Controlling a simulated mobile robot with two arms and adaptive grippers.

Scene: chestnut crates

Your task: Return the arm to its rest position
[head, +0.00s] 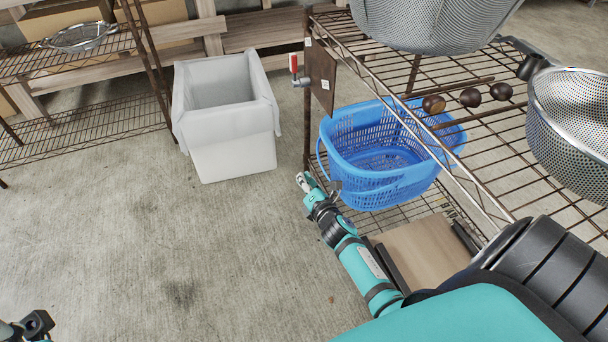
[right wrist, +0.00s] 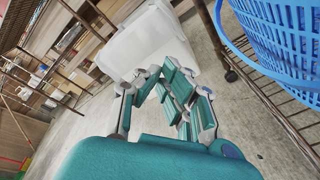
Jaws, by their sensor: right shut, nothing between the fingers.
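My right arm reaches out from the lower right in the head view. Its gripper (head: 306,184) is shut and empty, beside the front left side of the blue basket (head: 375,188) on the wire rack. In the right wrist view the gripper's fingers (right wrist: 168,78) come together with nothing between them. The basket also shows in the right wrist view (right wrist: 285,45), to the right of the fingers. A black part of my left gripper (head: 36,325) shows at the bottom left corner of the head view; its fingers cannot be made out.
A white bin (head: 232,150) stands on the concrete floor left of the wire rack (head: 478,180). Three round brown things (head: 470,97) and metal mesh bowls (head: 420,25) are on the rack's upper level. Another wire shelf (head: 85,125) stands at left. The floor at left front is clear.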

